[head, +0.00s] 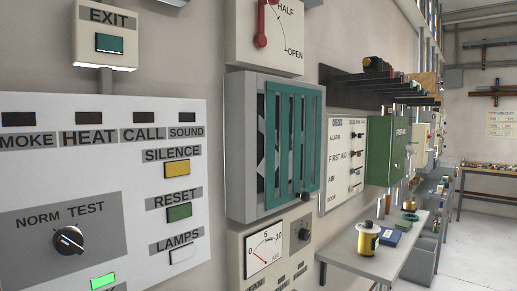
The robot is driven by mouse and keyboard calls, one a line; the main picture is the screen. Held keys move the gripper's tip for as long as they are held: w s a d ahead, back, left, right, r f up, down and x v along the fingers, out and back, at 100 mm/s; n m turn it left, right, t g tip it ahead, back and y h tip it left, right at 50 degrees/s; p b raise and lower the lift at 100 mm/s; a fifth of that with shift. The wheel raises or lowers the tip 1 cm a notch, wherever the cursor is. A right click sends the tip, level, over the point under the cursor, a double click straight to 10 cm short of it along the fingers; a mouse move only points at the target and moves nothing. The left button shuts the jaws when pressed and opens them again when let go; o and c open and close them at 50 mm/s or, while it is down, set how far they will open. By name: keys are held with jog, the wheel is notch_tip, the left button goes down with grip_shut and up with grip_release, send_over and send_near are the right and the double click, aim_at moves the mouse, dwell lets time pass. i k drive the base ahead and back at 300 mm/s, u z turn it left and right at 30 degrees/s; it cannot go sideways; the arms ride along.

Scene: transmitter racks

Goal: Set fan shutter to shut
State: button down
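The fan shutter (270,150) is a teal slatted panel on a grey wall-mounted box (240,150), in the middle of the head view. Dark gaps and pale fan parts show between its upright slats, so it is not fully closed over. Above it is a cream plate (245,45) with a curved scale marked HALF and OPEN. A red lever (261,25) with a rounded lower end is on this plate. The plate's top is cut off by the picture edge, so the rest of the scale is hidden. My gripper is not in view.
An alarm panel (110,245) with buttons and a knob fills the left. An EXIT box (107,45) is above it. An air gauge panel (265,250) sits below the shutter. A dark shelf (345,82), green first aid box (388,150) and workbench (372,264) stand right; floor is clear far right.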

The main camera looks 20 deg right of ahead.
aim_at(271, 87)
jog(key=u, duration=1.1)
jog(key=k, duration=0.95)
jog(key=z, duration=1.15)
jog(key=i, duration=1)
jog(key=z, duration=0.05)
